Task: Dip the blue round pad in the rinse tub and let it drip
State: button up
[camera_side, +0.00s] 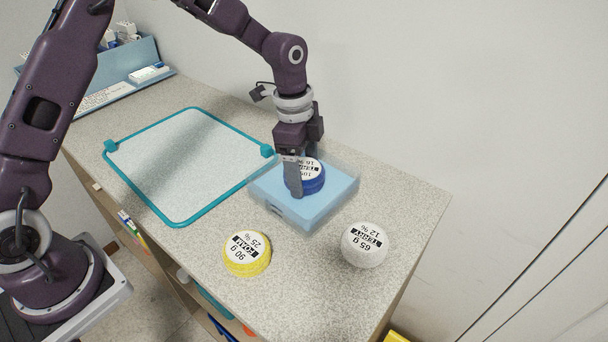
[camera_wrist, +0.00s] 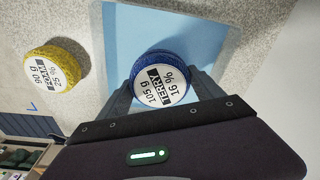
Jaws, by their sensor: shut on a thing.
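The blue round pad (camera_side: 314,181) has a white label reading TERRY, 105 g, 16 %. It also shows in the wrist view (camera_wrist: 160,76). My gripper (camera_side: 300,186) points down and is shut on the pad, with a finger on either side of it in the wrist view. The rinse tub (camera_side: 339,197) is a light blue rectangular tub on the counter, and its wall shows in the wrist view (camera_wrist: 109,40). The pad is over or inside the tub; I cannot tell whether it touches water. The pad's underside is hidden.
A yellow round pad (camera_side: 246,254) and a white round pad (camera_side: 365,245) lie on the counter (camera_side: 310,283) in front of the tub. A teal-framed board (camera_side: 185,160) lies left of the tub. A blue rack (camera_side: 135,67) stands at the back left. A wall is behind.

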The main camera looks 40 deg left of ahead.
jog(key=shift+r, duration=2.35)
jog(key=shift+r, duration=2.5)
